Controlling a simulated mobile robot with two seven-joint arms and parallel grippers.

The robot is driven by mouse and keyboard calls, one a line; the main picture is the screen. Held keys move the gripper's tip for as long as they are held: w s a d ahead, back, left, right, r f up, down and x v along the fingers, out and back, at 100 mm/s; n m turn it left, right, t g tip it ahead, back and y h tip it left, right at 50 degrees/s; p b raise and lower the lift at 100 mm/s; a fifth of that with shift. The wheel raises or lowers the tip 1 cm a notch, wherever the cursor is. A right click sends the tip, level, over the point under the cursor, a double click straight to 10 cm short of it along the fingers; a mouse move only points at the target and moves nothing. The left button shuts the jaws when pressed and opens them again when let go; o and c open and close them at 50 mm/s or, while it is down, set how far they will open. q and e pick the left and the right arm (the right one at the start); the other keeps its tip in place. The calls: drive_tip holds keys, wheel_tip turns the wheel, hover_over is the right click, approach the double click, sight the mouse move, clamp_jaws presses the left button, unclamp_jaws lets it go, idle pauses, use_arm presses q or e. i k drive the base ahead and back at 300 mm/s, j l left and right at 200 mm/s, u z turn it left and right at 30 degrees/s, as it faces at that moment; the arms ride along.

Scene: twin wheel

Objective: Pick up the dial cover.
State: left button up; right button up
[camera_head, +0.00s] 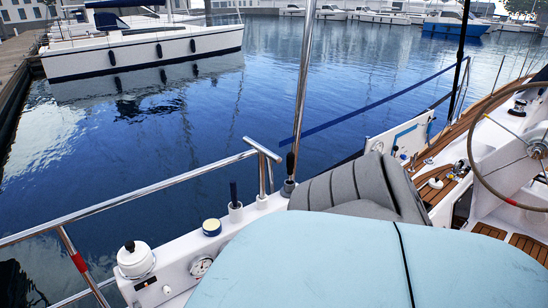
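A round dial gauge (201,267) with a white face is set in the white side deck at the lower left. Just beyond it lies a small round piece with a dark blue side and a pale top (211,227). A larger white round housing with a black knob (135,260) stands to the left of the gauge. I cannot tell for certain which of these is the dial cover. Neither of my grippers shows in the head view.
A metal rail (130,198) runs along the boat's edge, with water beyond. A large pale turquoise surface (340,262) fills the near middle, partly beside the gauge. Grey cushions (350,185), a steering wheel (535,150) and wooden decking stand to the right.

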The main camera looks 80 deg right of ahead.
sight(436, 183)
drive_tip(key=z, duration=3.7)
drive_tip(key=i+l+z, duration=0.1)
drive_tip(key=l+z, duration=0.15)
drive_tip(key=l, duration=0.25)
drive_tip(key=i+l+z, duration=0.25)
drive_tip(key=i+l, duration=0.15)
drive_tip(key=i+l+z, duration=0.3)
drive_tip(key=i, duration=0.35)
drive_tip(key=i+u, duration=0.25)
drive_tip(key=i, duration=3.05)
drive_tip(key=i+u, duration=0.3)
drive_tip(key=u, duration=0.15)
drive_tip(key=i+l+u, duration=0.25)
drive_tip(key=u, duration=0.2)
drive_tip(key=i+l+u, duration=0.25)
drive_tip(key=u, duration=0.15)
